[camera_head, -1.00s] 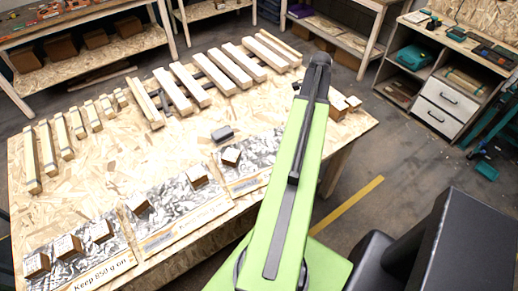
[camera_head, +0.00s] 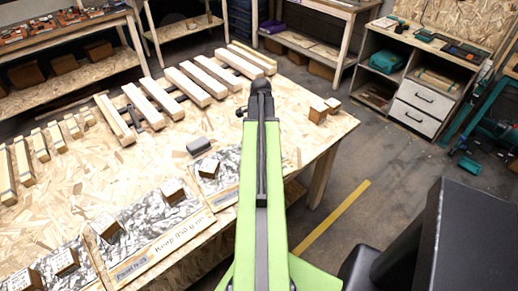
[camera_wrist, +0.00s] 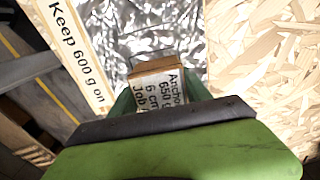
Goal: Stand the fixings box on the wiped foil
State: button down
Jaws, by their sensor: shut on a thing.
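My gripper (camera_wrist: 160,92) is shut on a small brown box (camera_wrist: 158,84) with a white printed label, partly readable as "Ancho", "650 g" and "6 cm". In the wrist view the box is over a crinkled silver foil (camera_wrist: 128,22) beside a strip reading "Keep 600 g on" (camera_wrist: 72,38). I cannot tell whether the box touches the foil. A thin grey outline shows just beyond the box. In the head view my green arm hides the gripper and held box. Foil sheets lie along the table's near side, including the right one (camera_head: 232,158) and the middle one (camera_head: 142,212).
Brown boxes stand on the foils, one on the right foil (camera_head: 207,168) and one on the middle foil (camera_head: 173,191). A grey block (camera_head: 199,146) lies behind them. Two small boxes (camera_head: 318,112) stand at the table's right corner. Several wooden bars (camera_head: 185,87) lie farther back.

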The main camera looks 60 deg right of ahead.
jog(key=shift+f, duration=0.85)
jog(key=shift+r, duration=0.25)
jog(key=shift+f, duration=0.2)
jog(key=shift+c, duration=2.4)
grip_release()
jog(key=shift+r, duration=0.1)
notch_tip(320, 180, up, 12)
jog(key=p, duration=1.2)
jog(key=shift+r, duration=0.25)
jog(key=shift+f, duration=0.15)
